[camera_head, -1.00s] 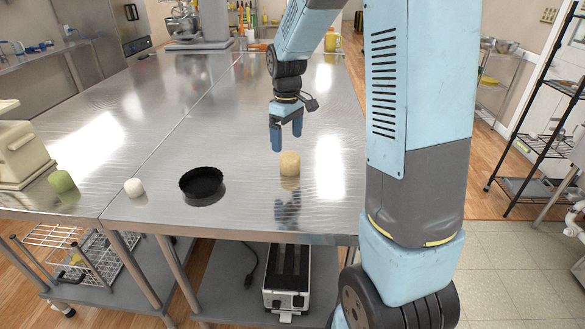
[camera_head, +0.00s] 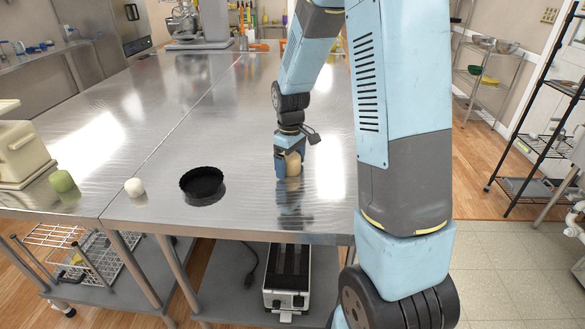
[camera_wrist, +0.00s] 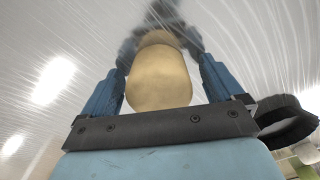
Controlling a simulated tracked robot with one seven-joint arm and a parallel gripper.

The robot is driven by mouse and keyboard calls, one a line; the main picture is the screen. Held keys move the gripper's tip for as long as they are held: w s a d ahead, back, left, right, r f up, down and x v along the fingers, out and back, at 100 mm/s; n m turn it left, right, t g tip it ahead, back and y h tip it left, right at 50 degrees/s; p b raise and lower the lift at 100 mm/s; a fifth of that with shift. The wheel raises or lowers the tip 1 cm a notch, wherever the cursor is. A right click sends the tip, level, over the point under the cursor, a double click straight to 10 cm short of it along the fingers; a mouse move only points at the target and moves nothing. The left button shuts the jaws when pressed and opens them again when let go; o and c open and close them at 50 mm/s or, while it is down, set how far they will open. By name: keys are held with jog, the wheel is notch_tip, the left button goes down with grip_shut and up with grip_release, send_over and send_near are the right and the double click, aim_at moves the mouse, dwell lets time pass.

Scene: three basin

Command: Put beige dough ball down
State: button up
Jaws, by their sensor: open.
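The beige dough ball (camera_head: 293,164) stands on the steel table (camera_head: 150,218) near its front right part. It also shows large in the wrist view (camera_wrist: 159,78), between the two blue fingers. My gripper (camera_head: 289,170) is lowered around it, with a finger on each side. In the wrist view my gripper (camera_wrist: 158,85) is open, with a gap between the ball and the fingers. In the head view one finger partly hides the ball's left side.
A black round pan (camera_head: 202,184) lies to the left on the table. A white ball-like piece (camera_head: 134,187) and a green one (camera_head: 62,181) stand farther left. The table behind my gripper is clear.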

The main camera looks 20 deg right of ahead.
aim_at(291, 156)
jog(key=c, duration=1.3)
jog(key=shift+r, duration=0.6)
notch_tip(291, 156, up, 3)
jog(key=shift+s+f, duration=0.15)
jog(key=shift+f, duration=0.05)
jog(key=s+r, duration=0.9)
jog(key=s, duration=0.4)
jog(key=shift+s+a+r, duration=0.15)
jog(key=shift+s+a, duration=0.15)
jog(key=shift+s, duration=0.05)
